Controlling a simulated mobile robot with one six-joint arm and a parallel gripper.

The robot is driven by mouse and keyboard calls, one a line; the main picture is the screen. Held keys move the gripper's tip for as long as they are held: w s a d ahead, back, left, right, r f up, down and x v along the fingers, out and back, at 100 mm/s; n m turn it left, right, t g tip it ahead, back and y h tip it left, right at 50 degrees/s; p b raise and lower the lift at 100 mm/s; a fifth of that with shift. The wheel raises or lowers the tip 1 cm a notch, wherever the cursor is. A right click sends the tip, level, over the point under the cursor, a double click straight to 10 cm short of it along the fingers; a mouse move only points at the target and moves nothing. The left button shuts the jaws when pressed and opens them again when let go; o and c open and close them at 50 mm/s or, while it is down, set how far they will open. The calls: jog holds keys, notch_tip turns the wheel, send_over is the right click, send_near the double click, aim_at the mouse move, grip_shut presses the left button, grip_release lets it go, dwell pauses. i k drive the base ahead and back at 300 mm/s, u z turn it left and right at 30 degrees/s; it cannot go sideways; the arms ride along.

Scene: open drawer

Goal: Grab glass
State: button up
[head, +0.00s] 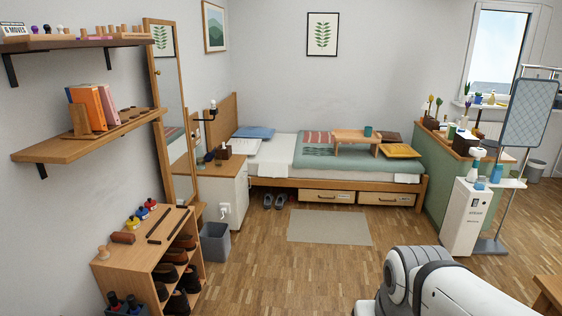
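I cannot make out a clear drinking glass with certainty at this distance. A teal cup (367,131) stands on a small wooden bed tray (345,136) on the bed. Small brown items (224,152) stand on the white bedside cabinet (226,187), too small to tell whether a glass is among them. My gripper is not in view; only a white part of my own body shows at the bottom right.
A shoe rack (142,250) and wall shelves (85,45) line the left. A grey bin (215,242) stands by the cabinet. The bed (390,182) has drawers (327,196) under it. A white unit (466,215) stands at right.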

aim_at(218, 160)
jog(key=i, duration=5.85)
jog(key=u, duration=2.25)
jog(key=i, duration=1)
